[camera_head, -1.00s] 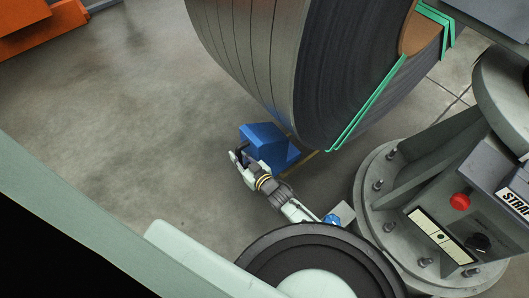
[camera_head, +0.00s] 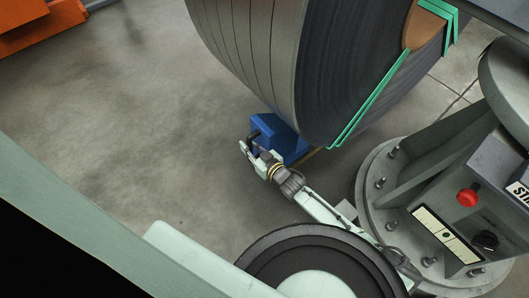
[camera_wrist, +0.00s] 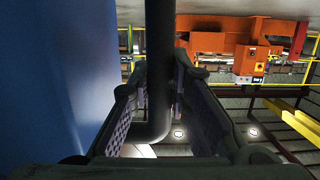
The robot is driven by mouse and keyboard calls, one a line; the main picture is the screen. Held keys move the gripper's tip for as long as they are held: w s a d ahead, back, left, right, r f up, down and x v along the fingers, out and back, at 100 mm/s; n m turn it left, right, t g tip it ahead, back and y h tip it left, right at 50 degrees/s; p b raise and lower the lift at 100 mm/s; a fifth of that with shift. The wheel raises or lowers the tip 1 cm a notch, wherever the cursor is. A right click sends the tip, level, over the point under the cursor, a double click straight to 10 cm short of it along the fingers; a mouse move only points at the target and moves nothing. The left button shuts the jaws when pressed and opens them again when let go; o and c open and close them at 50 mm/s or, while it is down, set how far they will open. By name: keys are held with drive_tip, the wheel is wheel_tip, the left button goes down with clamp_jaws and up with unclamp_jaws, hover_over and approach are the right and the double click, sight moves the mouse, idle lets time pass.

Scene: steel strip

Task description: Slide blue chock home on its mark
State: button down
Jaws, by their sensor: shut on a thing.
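The blue chock (camera_head: 290,142) sits on the floor at the lower edge of the big steel coil (camera_head: 330,70), close up against it or under it; contact cannot be told. A yellow floor line (camera_head: 312,157), seemingly the mark, shows only as a short piece beside the chock. My gripper (camera_head: 250,146) is at the chock's near left side, shut on its dark handle. In the wrist view the dark handle bar (camera_wrist: 160,70) runs between my gripper's fingers (camera_wrist: 158,100), and the chock's blue face (camera_wrist: 60,80) fills the left.
Green straps (camera_head: 370,100) bind the coil. A grey bolted pedestal (camera_head: 375,200) with a control panel and red button (camera_head: 467,197) stands at right. Open concrete floor lies left of the chock. Orange equipment (camera_head: 35,25) is at the far left.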

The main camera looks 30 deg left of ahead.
drive_tip(key=shift+w+d, duration=0.25)
drive_tip(key=shift+w, duration=0.35)
drive_tip(key=w+d+b, duration=0.2)
drive_tip(key=w+b, duration=0.1)
drive_tip(key=w, duration=0.3)
drive_tip(key=shift+w+d, duration=0.15)
drive_tip(key=shift+d, duration=0.2)
idle(0.6)
drive_tip(key=c, duration=1.4)
unclamp_jaws()
drive_tip(key=shift+c, duration=0.2)
drive_tip(key=shift+a, duration=0.1)
